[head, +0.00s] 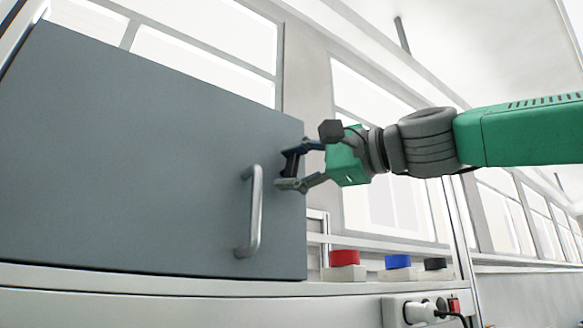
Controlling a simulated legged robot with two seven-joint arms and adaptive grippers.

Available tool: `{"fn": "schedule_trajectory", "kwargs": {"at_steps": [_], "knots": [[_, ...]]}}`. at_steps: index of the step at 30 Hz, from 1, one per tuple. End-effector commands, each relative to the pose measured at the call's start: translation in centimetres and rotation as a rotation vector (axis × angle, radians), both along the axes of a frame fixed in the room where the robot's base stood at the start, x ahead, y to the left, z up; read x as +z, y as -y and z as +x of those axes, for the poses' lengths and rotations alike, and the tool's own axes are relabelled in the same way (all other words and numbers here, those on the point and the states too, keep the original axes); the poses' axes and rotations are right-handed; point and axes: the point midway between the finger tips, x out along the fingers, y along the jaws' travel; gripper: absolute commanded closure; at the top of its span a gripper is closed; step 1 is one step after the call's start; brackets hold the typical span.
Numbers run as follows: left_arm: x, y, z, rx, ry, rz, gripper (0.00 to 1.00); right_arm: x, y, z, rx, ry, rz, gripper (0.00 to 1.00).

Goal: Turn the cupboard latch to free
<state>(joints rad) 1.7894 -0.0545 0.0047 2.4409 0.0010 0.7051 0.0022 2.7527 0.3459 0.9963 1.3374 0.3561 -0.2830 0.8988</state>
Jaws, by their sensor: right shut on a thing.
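The cupboard door (140,150) is a flat grey panel filling the left of the head view, and it looks closed. A silver bar handle (256,210) stands upright near its right edge. My right gripper (282,168) comes in from the right and is at the door's right edge, above and just right of the handle's top. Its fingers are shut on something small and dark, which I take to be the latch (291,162). The fingers mostly hide it, so its angle cannot be told. My left gripper is not in view.
Right of the cupboard stand a red button (344,258), a blue button (398,262) and a black button (435,264) on pale blocks. Below them are a socket with a plug (420,310) and a red switch (454,305). Windows line the back. Space below my right arm is clear.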

Motion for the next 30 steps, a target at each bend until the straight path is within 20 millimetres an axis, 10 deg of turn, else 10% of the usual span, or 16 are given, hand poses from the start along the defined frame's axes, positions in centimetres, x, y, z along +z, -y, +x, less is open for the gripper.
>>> {"fn": "schedule_trajectory", "kwargs": {"at_steps": [29, 30], "knots": [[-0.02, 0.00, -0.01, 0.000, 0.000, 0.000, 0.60, -0.53, -0.16, 0.10, 0.002, 0.119, -0.177, 0.88], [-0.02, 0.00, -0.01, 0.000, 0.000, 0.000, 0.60, -0.54, -0.16, 0.10, 0.002, 0.118, -0.177, 0.45]]}}
